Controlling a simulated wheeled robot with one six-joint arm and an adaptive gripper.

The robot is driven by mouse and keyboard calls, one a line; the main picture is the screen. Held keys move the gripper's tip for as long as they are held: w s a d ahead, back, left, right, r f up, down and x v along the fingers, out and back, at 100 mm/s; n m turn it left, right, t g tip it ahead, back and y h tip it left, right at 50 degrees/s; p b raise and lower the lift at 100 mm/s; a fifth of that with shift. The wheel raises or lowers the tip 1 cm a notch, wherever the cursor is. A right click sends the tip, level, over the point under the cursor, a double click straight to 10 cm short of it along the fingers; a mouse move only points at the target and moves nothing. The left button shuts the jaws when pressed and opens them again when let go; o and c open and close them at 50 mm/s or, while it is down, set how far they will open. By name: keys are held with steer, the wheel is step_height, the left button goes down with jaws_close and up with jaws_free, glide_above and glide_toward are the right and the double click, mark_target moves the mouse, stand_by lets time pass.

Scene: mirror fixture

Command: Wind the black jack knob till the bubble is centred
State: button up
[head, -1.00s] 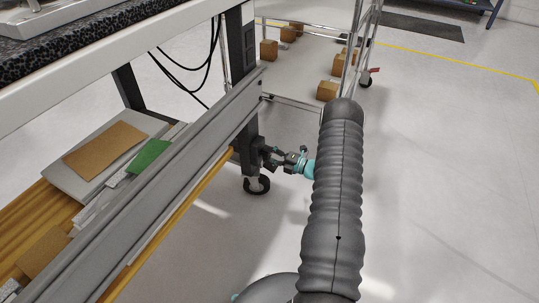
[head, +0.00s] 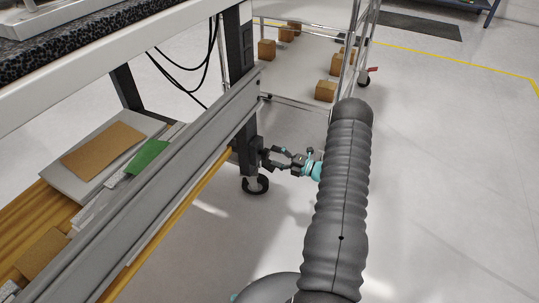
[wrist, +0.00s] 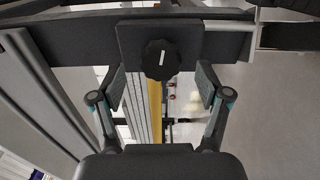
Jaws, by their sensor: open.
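The black jack knob (wrist: 160,60) has a white mark, nearly upright, and sits on a dark plate on the table leg in the wrist view. My gripper (wrist: 161,80) is open, one finger on each side of the knob's line and apart from it, with nothing held. In the head view my gripper (head: 275,159) is beside the lower part of the dark table leg (head: 245,140), just above the caster. The knob is small and hard to make out there. No bubble level can be made out in either view.
A grey beam (head: 170,170) and a lower shelf with boards (head: 103,148) run along the left. A caster (head: 255,184) stands under the leg. A wire cart (head: 310,70) with several brown boxes is behind. The floor to the right is clear.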

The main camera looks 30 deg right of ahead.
steer(key=v, duration=0.8)
steer(key=shift+s+d, duration=0.2)
steer(key=shift+d, duration=0.05)
